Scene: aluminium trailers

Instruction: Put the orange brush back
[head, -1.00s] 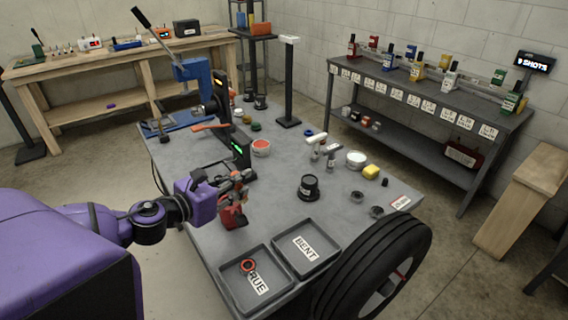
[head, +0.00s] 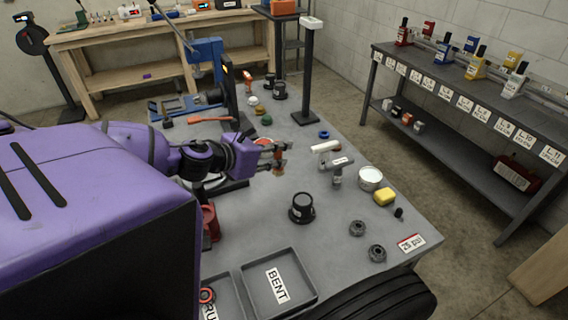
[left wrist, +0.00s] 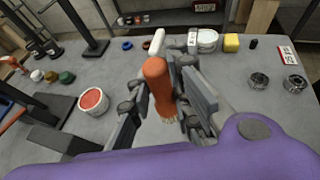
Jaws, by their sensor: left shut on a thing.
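The orange brush (left wrist: 158,85) is in the left wrist view, its rounded handle up and its pale bristles down. My left gripper (left wrist: 160,108) is shut on it, with a finger on either side. In the head view my left gripper (head: 279,156) is above the middle of the grey bench, and the brush shows only as a small orange-brown patch. A white tub with orange-red contents (left wrist: 92,101) stands to the left of the brush in the left wrist view. My right gripper is not in view.
The BENT tray (head: 310,288) is at the front.

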